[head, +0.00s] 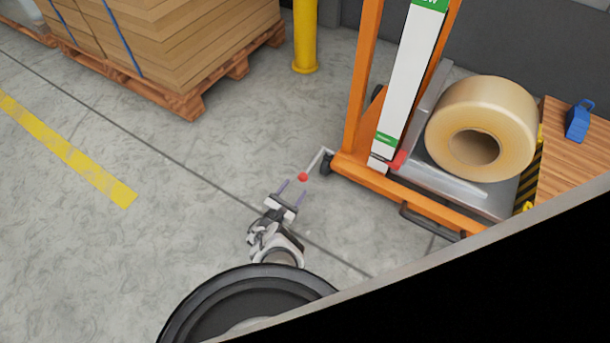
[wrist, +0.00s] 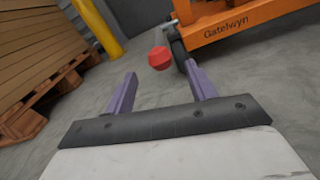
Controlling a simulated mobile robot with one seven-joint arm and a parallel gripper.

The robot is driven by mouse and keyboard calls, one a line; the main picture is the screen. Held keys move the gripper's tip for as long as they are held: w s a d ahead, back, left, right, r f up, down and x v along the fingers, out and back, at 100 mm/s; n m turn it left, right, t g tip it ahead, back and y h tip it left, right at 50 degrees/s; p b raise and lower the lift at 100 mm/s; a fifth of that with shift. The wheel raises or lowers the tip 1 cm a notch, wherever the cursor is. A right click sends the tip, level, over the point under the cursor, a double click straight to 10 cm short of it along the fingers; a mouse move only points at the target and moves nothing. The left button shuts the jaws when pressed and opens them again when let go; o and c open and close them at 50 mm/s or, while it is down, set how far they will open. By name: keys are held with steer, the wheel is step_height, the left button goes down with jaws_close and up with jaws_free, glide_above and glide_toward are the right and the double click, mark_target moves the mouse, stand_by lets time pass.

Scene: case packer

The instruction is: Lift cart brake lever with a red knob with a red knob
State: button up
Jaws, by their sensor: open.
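The red knob (head: 302,177) sits at the end of a thin metal brake lever (head: 318,161) at the lower left corner of the orange cart (head: 400,190). In the wrist view my gripper (wrist: 158,75) shows a wide gap between the fingers. I see no contact with the knob.
A big tan roll (head: 510,105) lies on the cart. A dark caster wheel (head: 326,165) is beside the lever. A yellow post (head: 304,40) and a pallet of cardboard (head: 190,100) stand behind. The floor to the left is clear.

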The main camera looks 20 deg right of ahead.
steer(key=b+x, duration=0.1)
steer(key=x, duration=0.3)
steer(key=b+x, duration=0.2)
steer(key=x, duration=0.2)
steer(key=shift+f, duration=0.2)
steer(key=shift+w+d+r+b, duration=0.15)
steer(key=shift+w+d+b, duration=0.25)
steer(key=shift+d, duration=0.1)
steer(key=shift+s, duration=0.1)
jaws_close()
